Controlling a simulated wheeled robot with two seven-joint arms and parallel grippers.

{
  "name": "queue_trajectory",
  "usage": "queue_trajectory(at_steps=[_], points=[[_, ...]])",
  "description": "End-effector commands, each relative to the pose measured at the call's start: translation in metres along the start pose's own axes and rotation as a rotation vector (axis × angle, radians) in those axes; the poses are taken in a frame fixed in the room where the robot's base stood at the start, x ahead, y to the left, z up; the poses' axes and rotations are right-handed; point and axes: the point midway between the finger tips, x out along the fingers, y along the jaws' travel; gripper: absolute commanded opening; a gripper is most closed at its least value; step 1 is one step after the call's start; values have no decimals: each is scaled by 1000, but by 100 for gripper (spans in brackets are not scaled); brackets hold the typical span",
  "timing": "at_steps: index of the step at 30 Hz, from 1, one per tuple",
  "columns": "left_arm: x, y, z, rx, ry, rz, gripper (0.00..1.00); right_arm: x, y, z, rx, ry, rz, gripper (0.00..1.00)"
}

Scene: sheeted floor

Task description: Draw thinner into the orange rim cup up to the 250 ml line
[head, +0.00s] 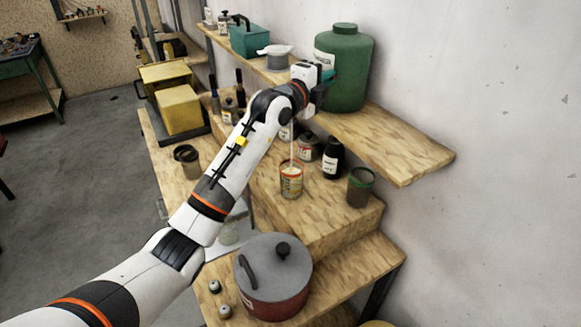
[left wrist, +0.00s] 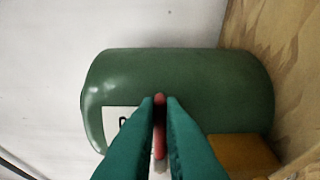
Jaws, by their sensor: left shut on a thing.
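The cup with the orange rim (head: 291,182) stands on the wooden step below the upper shelf, with something pale inside. A thin pale stream (head: 291,150) runs down into it. I cannot read its lines or the level. The big green container (head: 345,70) stands on the upper shelf with a white label; it also fills the left wrist view (left wrist: 190,80). My left gripper (head: 329,77) is at its front. In the left wrist view its teal fingers (left wrist: 160,105) are shut on a small red handle (left wrist: 159,145). The outlet is hidden behind my arm.
A dark cup with a green rim (head: 361,187) and a black bottle (head: 333,158) stand right of the orange rim cup. A lidded red pot (head: 273,278) is on the lower bench. The upper shelf's right end (head: 400,150) is clear.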

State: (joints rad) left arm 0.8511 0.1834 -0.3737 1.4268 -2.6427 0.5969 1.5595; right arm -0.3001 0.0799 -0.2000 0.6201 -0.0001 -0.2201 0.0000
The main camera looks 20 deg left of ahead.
Motion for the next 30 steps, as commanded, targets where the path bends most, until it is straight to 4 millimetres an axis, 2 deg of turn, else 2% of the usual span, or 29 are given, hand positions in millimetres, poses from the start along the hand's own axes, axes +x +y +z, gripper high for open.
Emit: queue_trajectory(at_steps=[1,11,21,30], points=[[0,12,-1,2,2,24,0,-1,0,0,0,0,0,36],[-1,11,-2,2,-1,24,0,1,0,0,0,0,0,36],[-5,8,-5,3,-105,22,0,19,0,-2,0,0,0,36],[-6,11,-5,3,-120,21,0,19,0,-2,0,0,0,36]])
